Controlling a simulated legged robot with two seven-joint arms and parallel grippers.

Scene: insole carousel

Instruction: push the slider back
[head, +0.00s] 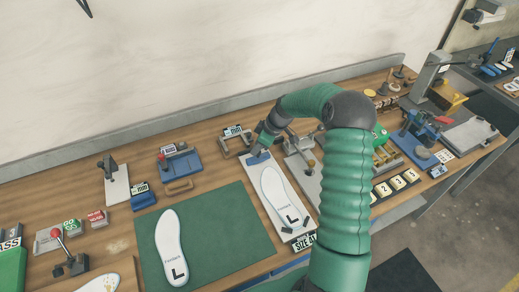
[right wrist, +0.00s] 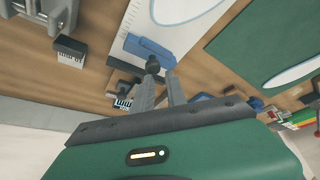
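The slider is a blue block (head: 259,157) at the far end of a white measuring board (head: 262,190). A white insole (head: 272,184) marked L lies on the board in front of it. My right gripper (head: 260,147) reaches down to the slider from behind and above. In the right wrist view the blue slider (right wrist: 150,48) lies just beyond the fingertips (right wrist: 160,74), and a dark round knob (right wrist: 152,63) is at the left fingertip. A narrow gap shows between the fingers; whether they grip the knob is unclear. My left gripper is not in view.
A green mat (head: 208,237) with another L insole (head: 169,244) lies left of the board. A blue fixture (head: 180,161) stands back left. The wall borders the bench's back.

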